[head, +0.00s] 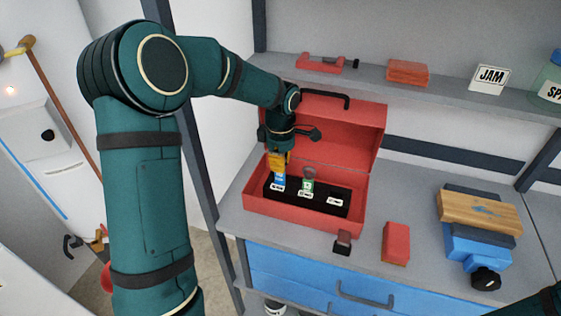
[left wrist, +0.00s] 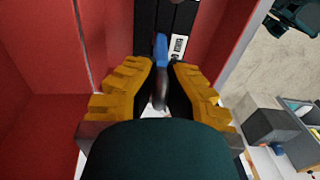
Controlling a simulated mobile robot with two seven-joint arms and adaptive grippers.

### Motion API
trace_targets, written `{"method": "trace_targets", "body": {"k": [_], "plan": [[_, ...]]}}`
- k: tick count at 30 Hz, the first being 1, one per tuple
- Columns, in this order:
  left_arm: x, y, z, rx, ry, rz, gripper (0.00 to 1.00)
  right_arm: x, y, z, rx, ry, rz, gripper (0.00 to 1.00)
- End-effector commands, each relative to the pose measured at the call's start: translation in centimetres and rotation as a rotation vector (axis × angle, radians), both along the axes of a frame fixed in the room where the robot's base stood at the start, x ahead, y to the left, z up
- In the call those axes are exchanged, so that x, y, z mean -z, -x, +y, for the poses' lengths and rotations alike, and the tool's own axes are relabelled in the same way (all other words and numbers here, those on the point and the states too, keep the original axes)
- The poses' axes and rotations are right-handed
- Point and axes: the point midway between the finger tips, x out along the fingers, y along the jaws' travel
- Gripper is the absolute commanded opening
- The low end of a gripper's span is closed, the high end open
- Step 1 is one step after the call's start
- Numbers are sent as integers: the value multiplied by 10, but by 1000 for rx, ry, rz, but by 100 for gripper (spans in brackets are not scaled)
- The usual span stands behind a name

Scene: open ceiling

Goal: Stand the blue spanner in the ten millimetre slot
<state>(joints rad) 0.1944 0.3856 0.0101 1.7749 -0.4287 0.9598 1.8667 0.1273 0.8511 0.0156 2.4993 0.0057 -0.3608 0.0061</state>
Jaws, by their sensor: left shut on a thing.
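My left gripper (head: 278,158) points down over the open red toolbox (head: 270,226). Its yellow fingers are shut on the blue spanner (head: 279,179), which is upright above the left part of the black slotted rack (head: 320,206). The spanner's lower end is at or just behind the left white label; I cannot tell how deep it sits. A green spanner (head: 308,185) stands in the middle of the rack. The label numbers are too small to read. In the left wrist view the blue spanner (left wrist: 161,48) runs between the fingertips (left wrist: 160,85) towards the rack.
The toolbox lid (head: 340,130) stands open behind. A red block (head: 396,243) and a wooden block on a blue vice (head: 480,212) are on the grey bench to the right. A shelf behind holds a red clamp (head: 325,63), red blocks (head: 407,72) and a JAM sign (head: 489,79).

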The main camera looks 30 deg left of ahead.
Motion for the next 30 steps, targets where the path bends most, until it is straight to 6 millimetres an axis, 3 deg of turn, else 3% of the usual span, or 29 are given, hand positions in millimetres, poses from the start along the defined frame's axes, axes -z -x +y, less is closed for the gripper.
{"method": "trace_targets", "body": {"k": [28,30], "plan": [[22,0,0,1,0,-1,0,16,0,0,0,0,0,47],[21,0,0,0,0,-1,30,15,0,0,0,0,0,47]]}}
